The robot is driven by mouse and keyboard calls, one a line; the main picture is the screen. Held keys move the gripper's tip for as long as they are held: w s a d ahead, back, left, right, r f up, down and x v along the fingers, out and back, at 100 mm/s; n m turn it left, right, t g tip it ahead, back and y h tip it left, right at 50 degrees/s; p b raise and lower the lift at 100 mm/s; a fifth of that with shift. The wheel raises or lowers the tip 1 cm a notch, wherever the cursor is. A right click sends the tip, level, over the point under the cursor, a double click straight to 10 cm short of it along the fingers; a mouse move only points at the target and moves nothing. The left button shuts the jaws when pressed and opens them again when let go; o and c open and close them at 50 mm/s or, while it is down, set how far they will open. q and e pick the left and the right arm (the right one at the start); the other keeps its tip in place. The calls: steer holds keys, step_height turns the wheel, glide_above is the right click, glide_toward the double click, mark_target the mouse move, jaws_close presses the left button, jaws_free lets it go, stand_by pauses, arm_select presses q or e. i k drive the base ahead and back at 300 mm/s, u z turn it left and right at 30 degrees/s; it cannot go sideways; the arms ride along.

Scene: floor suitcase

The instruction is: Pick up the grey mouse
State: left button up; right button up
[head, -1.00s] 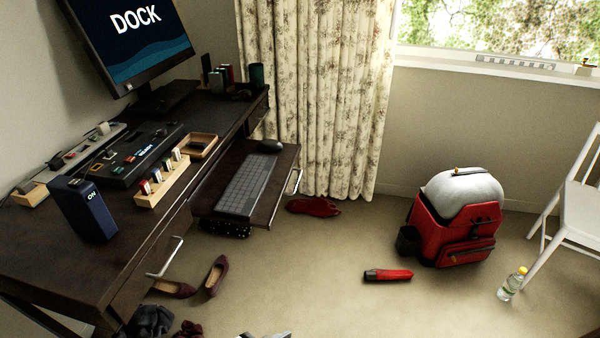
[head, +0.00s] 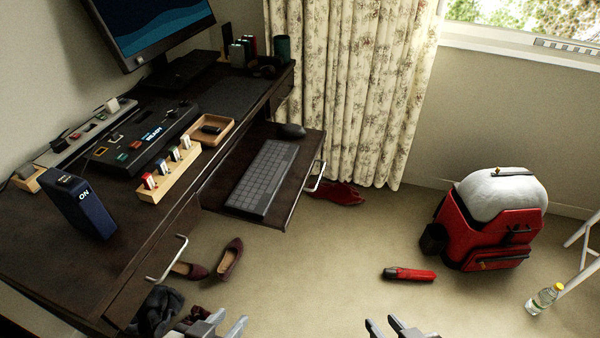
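The mouse (head: 292,131) is small, dark and rounded. In the head view it rests at the far end of the pull-out keyboard tray (head: 292,203), just beyond the grey keyboard (head: 264,178). My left gripper (head: 229,324) shows at the bottom edge, left of centre, its fingers apart with nothing seen between them. My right gripper (head: 388,326) shows at the bottom edge, right of centre, also with its fingers apart and empty. Both are well away from the mouse, on the near side of the tray. Most of each gripper is cut off by the frame.
The dark desk (head: 70,255) stands left, with a monitor (head: 155,30), a control panel (head: 145,140) and a navy box (head: 80,205). Shoes (head: 229,259), a red torch-like object (head: 409,274), a red backpack (head: 490,225) and a bottle (head: 544,299) are on the floor. The middle floor is open.

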mark_target(291, 130)
steer(key=z, duration=1.75)
steer(key=i, duration=2.35)
steer(key=u, duration=4.35)
steer(key=i, duration=0.5)
steer(key=u, duration=0.1)
